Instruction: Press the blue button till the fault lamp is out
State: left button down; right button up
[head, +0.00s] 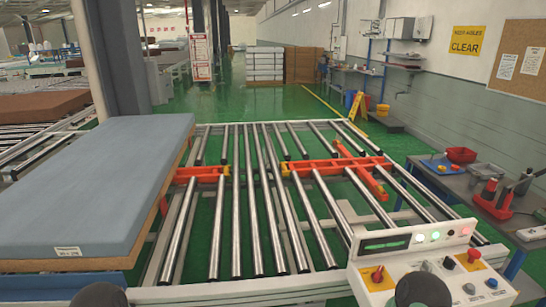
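The pale control console (440,262) stands at the bottom right. A small blue button (491,283) is on its lower right face, beside a grey-white button (469,288). Dark rounded parts of my arms show at the bottom edge, one over the console's front. Neither gripper's fingers show.
A blue-grey mattress (95,185) lies at the left beside the roller conveyor (236,230). A workbench (450,182) with tools stands at the right.

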aim_at(493, 282)
jog(key=z, duration=1.4)
